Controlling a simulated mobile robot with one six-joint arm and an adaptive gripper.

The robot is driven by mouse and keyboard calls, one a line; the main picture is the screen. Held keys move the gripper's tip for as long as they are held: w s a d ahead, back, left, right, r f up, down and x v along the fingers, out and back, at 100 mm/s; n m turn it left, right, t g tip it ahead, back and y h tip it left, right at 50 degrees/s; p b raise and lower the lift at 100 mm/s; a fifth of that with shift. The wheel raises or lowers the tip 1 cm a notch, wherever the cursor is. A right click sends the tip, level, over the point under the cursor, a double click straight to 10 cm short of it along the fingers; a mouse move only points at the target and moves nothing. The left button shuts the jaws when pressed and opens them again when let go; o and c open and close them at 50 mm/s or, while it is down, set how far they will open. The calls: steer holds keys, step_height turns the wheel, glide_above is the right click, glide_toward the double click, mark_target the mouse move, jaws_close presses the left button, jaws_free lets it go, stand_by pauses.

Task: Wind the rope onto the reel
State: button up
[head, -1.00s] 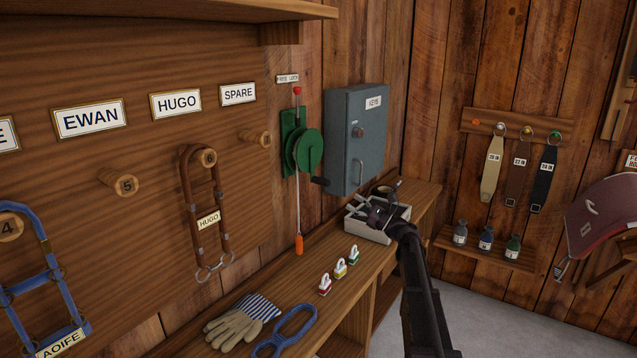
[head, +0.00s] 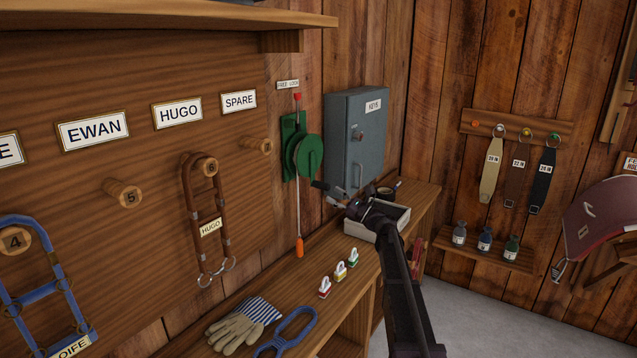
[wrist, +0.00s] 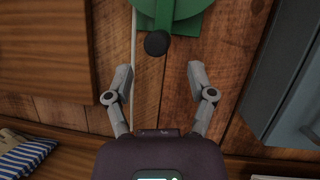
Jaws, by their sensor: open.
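The green reel (head: 308,157) is mounted on the wall board, left of the grey key box. It also shows at the top of the wrist view (wrist: 165,12). Its crank ends in a dark knob (wrist: 157,43), seen in the wrist view just beyond and between my fingertips, apart from them. The pale rope (head: 298,210) hangs down from the reel, with an orange piece (head: 299,247) at its lower end near the bench top. My gripper (wrist: 160,75) is open and empty, facing the knob. In the head view my gripper (head: 335,196) is below and right of the reel.
The grey key box (head: 356,140) stands close right of the reel. A hanging halter (head: 190,210) is left of the rope.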

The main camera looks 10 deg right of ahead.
mark_target(319, 185)
steer(key=p+x, duration=0.2)
steer(key=x, duration=0.4)
steer(key=shift+w+a+r, duration=0.1)
steer(key=shift+r, duration=0.05)
jaws_close()
